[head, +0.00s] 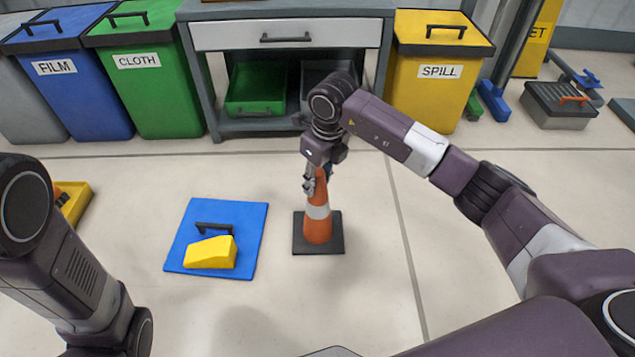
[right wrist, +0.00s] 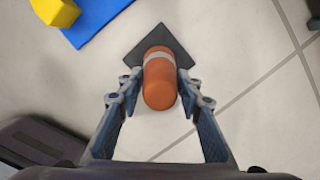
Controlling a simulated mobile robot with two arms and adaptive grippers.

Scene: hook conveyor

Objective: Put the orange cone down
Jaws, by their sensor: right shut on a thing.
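The orange cone (head: 318,223) has a white band and a square black base (head: 334,246). It is upright in the head view, right of the blue mat; I cannot tell whether its base touches the floor. My right gripper (head: 316,182) is at the cone's top, shut on it. In the right wrist view the cone (right wrist: 160,85) sits between the two fingers of the right gripper (right wrist: 158,88). Part of the left arm shows at the left of the head view, but its gripper is out of frame.
A blue mat (head: 178,258) with a yellow wedge (head: 210,253) lies left of the cone. Behind stand a workbench (head: 213,75), blue FILM bin (head: 85,95), green CLOTH bin (head: 150,90) and yellow SPILL bin (head: 425,95). The floor right of the cone is clear.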

